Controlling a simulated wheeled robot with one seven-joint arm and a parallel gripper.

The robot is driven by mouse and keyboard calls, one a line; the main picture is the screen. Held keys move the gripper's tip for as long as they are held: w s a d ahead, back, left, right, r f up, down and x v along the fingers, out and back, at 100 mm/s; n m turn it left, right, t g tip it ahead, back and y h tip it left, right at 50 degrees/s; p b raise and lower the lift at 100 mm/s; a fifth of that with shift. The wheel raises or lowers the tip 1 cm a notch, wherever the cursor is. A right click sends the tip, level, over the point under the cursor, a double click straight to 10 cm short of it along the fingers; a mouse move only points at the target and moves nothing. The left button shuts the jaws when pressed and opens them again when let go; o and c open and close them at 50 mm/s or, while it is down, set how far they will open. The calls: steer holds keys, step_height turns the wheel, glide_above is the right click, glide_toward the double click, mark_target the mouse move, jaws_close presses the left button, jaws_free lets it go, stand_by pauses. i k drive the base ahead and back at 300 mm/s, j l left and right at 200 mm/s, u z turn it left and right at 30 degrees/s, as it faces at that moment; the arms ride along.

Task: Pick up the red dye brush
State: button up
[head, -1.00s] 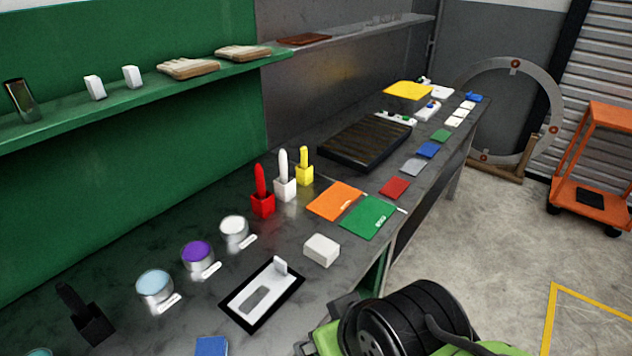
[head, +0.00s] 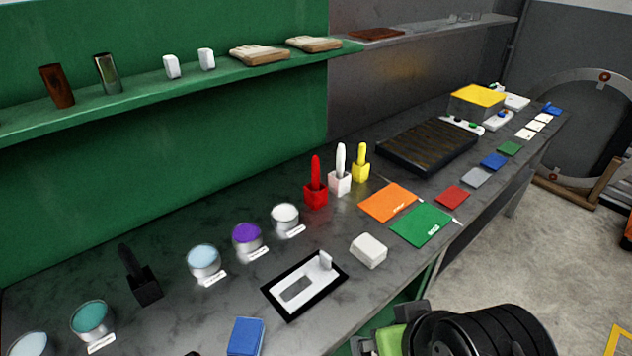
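The red dye brush (head: 316,183) stands upright on the dark workbench, its handle up and a square red block at its base. A white brush (head: 340,171) and a yellow brush (head: 361,163) of the same shape stand in a row behind it to the right. A black one (head: 139,275) stands alone at the left. The red brush is unobstructed. Part of my arm shows at the bottom right, in black and green. My gripper cannot be made out in this view.
Several paint cups stand left of the brushes, including a purple one (head: 247,238). A black-framed tray (head: 304,284), a white block (head: 368,250) and orange (head: 388,202) and green (head: 423,226) booklets lie in front. A green shelf (head: 200,82) runs above the bench.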

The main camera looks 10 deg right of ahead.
mark_target(315, 161)
steer(key=i+l+u, duration=0.2)
steer(key=u, duration=0.25)
steer(key=i+l+u, duration=0.15)
steer(key=l+u, duration=0.8)
steer(key=i+l+u, duration=0.1)
steer(key=l+u, duration=0.65)
steer(key=u, duration=0.2)
steer(key=k, duration=0.05)
